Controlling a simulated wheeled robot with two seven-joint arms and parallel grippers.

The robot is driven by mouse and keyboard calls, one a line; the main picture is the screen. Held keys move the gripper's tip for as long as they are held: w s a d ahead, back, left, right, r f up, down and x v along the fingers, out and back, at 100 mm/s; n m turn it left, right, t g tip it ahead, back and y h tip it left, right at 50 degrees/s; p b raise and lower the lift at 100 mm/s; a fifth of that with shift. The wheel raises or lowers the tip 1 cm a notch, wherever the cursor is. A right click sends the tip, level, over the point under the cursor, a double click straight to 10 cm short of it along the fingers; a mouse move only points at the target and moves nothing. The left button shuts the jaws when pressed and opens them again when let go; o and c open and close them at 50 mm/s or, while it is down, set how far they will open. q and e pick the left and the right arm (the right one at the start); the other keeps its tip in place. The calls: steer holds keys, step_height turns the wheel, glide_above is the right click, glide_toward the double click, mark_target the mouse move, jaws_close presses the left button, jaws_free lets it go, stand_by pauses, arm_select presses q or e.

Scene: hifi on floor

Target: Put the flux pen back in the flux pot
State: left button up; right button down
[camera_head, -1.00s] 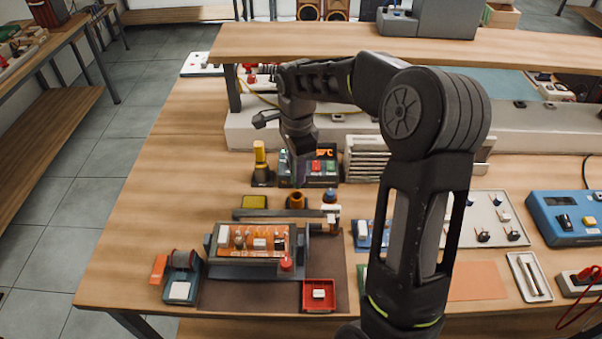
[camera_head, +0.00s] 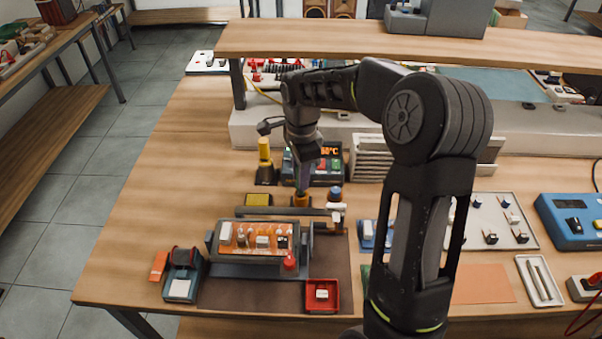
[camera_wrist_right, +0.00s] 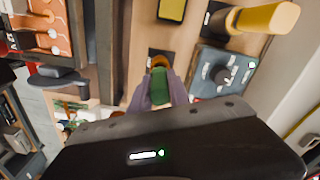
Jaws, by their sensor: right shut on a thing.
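The flux pot (camera_head: 302,201) is a small orange-brown cup behind the board holder. In the right wrist view its orange rim (camera_wrist_right: 158,61) shows just beyond my fingertips. My right gripper (camera_head: 303,187) points down directly over the pot. In the wrist view its purple-grey fingers (camera_wrist_right: 160,95) are shut on a green piece, the flux pen (camera_wrist_right: 160,87). The pen's lower end is hidden, so I cannot tell how deep it is in the pot. My left gripper is not in view.
A yellow-handled tool (camera_head: 264,156) stands in a dark holder left of the gripper. A yellow pad (camera_head: 258,199) lies left of the pot. A station with a lit display (camera_head: 328,152) stands behind. The board holder (camera_head: 262,269) is in front; a shelf (camera_head: 400,45) overhangs the back.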

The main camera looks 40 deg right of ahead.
steer(key=shift+f+b, duration=0.7)
steer(key=shift+f, duration=0.55)
steer(key=c, duration=0.6)
jaws_free()
steer(key=shift+r+p, duration=2.6)
steer(key=shift+r, duration=0.95)
